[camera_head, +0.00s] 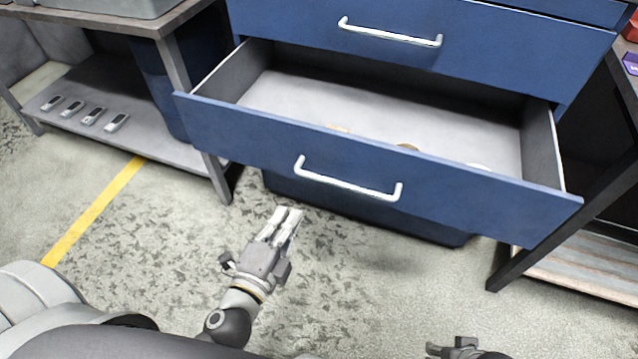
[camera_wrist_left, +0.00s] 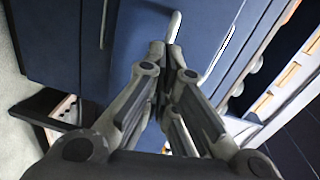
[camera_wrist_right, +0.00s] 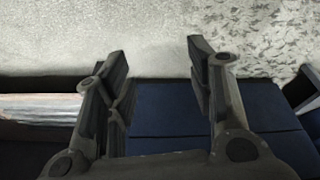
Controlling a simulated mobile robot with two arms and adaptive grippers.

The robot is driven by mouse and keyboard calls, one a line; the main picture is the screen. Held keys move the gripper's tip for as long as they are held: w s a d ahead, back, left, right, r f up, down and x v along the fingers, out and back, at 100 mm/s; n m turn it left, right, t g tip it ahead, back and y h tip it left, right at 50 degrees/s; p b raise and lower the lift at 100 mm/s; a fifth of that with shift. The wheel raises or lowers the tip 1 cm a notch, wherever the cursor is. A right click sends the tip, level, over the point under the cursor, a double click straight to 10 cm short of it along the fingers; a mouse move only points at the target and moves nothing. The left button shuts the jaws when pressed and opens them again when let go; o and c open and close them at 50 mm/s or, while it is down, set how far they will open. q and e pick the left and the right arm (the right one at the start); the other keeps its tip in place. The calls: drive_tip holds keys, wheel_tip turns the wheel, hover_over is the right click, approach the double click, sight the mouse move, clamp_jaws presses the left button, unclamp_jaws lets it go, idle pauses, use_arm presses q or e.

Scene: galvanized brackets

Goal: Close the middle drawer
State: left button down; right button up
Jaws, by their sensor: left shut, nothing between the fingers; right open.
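The open drawer (camera_head: 450,193) of the blue cabinet is pulled well out toward me, with a white bar handle (camera_head: 347,184) on its front. A few small items lie inside, mostly hidden by the front panel. My left gripper (camera_head: 287,213) is shut and empty, in front of and below the drawer front, left of the handle. In the left wrist view the fingertips (camera_wrist_left: 160,48) point at blue panels and do not visibly hold anything. My right gripper (camera_wrist_right: 158,60) is open and empty in its wrist view; the head view shows only a bit of it at the bottom edge.
A shut drawer (camera_head: 480,35) with its own handle (camera_head: 390,34) sits above. A workbench with a lower shelf (camera_head: 170,145) holding several small devices stands at left. Another bench with a dark leg (camera_head: 540,240) stands at right. The floor in front is clear.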

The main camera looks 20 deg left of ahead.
use_arm(q)
wheel_tip(320, 180, up, 2)
drive_tip(key=m+t+b, duration=0.1)
drive_tip(key=p, duration=0.3)
approach(316, 152)
drive_tip(key=w+p, duration=0.1)
drive_tip(key=w, duration=0.4)
drive_tip(key=shift+w+f, duration=0.1)
drive_tip(key=shift+w, duration=0.15)
drive_tip(key=shift+w+d, duration=0.1)
drive_tip(key=shift+w, duration=0.8)
use_arm(e)
drive_tip(key=s+f, duration=0.3)
drive_tip(key=f, duration=1.1)
drive_tip(key=shift+d+g, duration=0.15)
drive_tip(key=shift+g, duration=0.25)
drive_tip(key=shift+f, duration=0.1)
